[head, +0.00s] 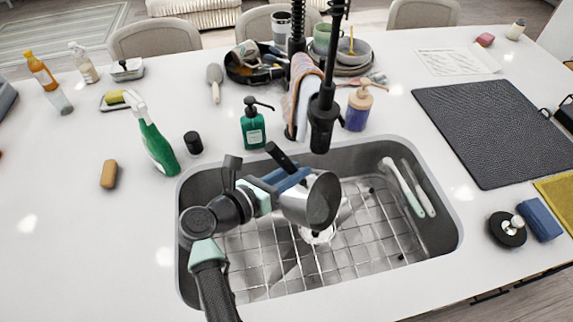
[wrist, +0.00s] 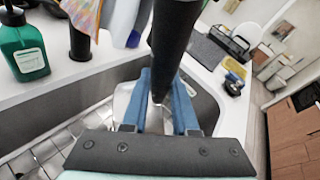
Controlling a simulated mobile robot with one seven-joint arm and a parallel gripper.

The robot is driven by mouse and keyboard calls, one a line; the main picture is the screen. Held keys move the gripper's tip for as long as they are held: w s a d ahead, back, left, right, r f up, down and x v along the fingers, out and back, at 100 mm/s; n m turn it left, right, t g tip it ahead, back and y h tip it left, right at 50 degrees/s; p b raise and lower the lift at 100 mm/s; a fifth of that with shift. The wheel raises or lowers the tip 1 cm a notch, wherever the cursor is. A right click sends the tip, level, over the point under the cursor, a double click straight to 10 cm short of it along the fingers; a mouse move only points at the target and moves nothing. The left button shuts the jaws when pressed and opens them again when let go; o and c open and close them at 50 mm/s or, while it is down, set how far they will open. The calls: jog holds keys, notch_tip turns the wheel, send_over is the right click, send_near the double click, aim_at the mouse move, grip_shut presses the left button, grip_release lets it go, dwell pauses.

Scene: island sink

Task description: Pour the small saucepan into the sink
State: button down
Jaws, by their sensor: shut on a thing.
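The small metal saucepan (head: 311,202) is held over the sink (head: 420,272), tipped onto its side. Its dark opening faces right and toward the camera. My gripper (head: 288,180) has blue fingers shut on its black handle, which sticks up and to the left. In the wrist view, the handle (wrist: 174,38) runs up between the blue fingers (wrist: 160,102). Part of the saucepan's metal body shows behind them. The sink has a wire rack on its floor. A pale round patch (head: 318,236) lies below the saucepan; I cannot tell if it is the drain or liquid.
The black faucet (head: 322,122) rises just behind the saucepan. A green soap bottle (head: 253,128), a black jar (head: 193,142) and a green spray bottle (head: 155,145) stand behind the sink's left half. Long white-handled utensils (head: 402,186) lie at the sink's right side.

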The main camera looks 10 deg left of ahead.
jog(key=s+d+r+m+t+y+p, duration=0.1)
jog(key=s+d+m+y+p, duration=0.3)
jog(key=d, duration=1.2)
jog(key=shift+s+r+m+p, duration=0.15)
jog(key=shift+s+m+p, duration=1.55)
jog(key=shift+s+p, duration=0.25)
